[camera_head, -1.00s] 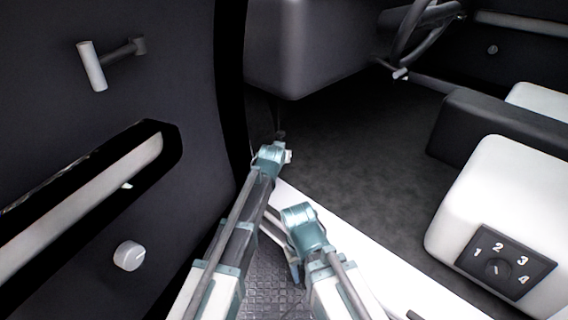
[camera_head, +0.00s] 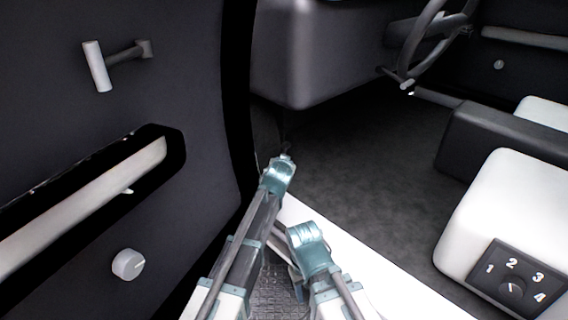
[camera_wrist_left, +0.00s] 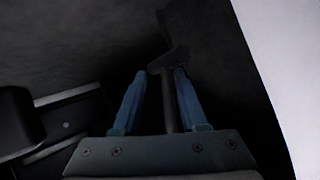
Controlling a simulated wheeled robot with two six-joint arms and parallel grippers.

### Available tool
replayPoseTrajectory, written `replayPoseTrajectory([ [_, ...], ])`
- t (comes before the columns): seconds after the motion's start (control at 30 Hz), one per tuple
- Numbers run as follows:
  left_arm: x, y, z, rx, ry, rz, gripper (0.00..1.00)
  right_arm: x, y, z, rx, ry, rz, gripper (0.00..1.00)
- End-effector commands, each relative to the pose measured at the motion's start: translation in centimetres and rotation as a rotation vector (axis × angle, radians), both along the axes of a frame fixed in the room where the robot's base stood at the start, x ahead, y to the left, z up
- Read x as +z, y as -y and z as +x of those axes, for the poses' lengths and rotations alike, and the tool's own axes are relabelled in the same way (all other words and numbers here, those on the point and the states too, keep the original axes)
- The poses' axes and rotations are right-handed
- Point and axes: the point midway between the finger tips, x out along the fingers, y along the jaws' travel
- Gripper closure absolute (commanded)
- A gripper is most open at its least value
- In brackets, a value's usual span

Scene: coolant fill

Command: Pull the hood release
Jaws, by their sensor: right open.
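The hood release looks like a dark T-shaped handle (camera_wrist_left: 168,62) on a stem in the left wrist view. My left gripper (camera_wrist_left: 160,76) has its two blue fingers on either side of it, with the stem nearer the right finger. Whether the fingers press on the handle is unclear. In the head view my left gripper (camera_head: 287,156) reaches into the dark footwell below the dashboard, and the handle is lost in shadow there. My right gripper (camera_head: 297,284) is open and empty, low over the door sill, apart from the handle.
The open door (camera_head: 205,60) stands close on the left, with a door handle (camera_head: 96,66) and a round knob (camera_head: 128,264). The dashboard (camera_head: 290,60) hangs above my left arm. A white seat (camera_head: 490,210) with a numbered dial (camera_head: 512,287) is at right. The footwell floor (camera_head: 370,150) is clear.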

Motion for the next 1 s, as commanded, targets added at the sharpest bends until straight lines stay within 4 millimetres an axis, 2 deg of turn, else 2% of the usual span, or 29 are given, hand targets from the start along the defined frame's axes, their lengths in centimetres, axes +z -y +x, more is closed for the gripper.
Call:
replayPoseTrajectory([
  [0.03,0.0,0.0,0.0,0.0,0.0,0.001,0.49,0.0,0.0,0.0,0.0,0.0,0.0,0.5],
  [0.13,0.0,-0.1,0.0,0.001,0.0,0.0,0.31,0.0,0.0,0.0,0.0,0.0,0.0,0.5],
  [0.57,0.4,-0.2,-0.6,0.002,0.001,0.001,0.31,0.4,0.0,0.0,0.0,0.0,0.0,0.5],
  [0.77,1.6,-0.5,-3.0,0.002,0.0,0.003,0.31,1.6,0.0,0.0,0.0,-0.001,0.0,0.5],
  [1.0,3.9,-0.8,-7.6,0.002,-0.001,0.003,0.31,3.9,0.0,-0.1,0.0,-0.002,-0.001,0.5],
])
